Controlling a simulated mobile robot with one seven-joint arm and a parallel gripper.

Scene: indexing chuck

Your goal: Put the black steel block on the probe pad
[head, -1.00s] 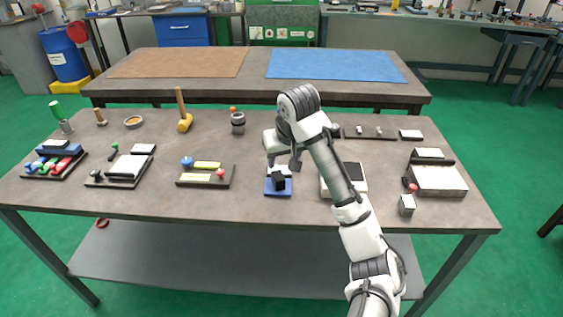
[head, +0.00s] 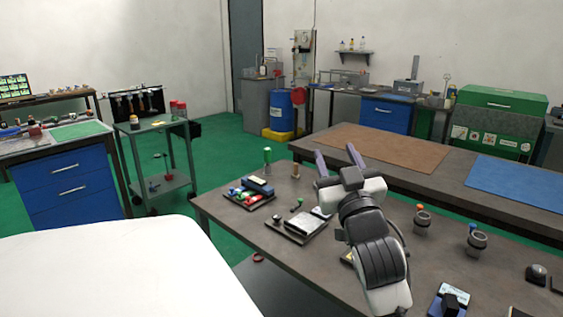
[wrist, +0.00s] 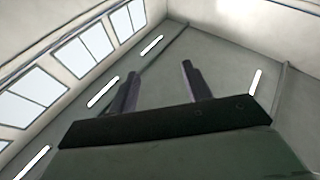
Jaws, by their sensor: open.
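My gripper (head: 338,153) is open and empty, raised above the workbench with its fingers pointing up and away. In the wrist view its two fingers (wrist: 160,72) stand apart with nothing between them, against ceiling and windows. A black block (head: 452,304) sits on a small blue base (head: 438,309) at the bottom of the head view, right of my arm and well below the gripper. It is partly cut off by the frame edge. I cannot tell for sure which thing is the probe pad.
The workbench (head: 290,232) holds a tray of coloured parts (head: 252,192), a dark tray with white pieces (head: 297,226) and two dark cups (head: 422,222) (head: 476,241). My arm hides the bench middle. A second bench with a brown mat (head: 385,152) stands behind. A trolley (head: 150,130) is at left.

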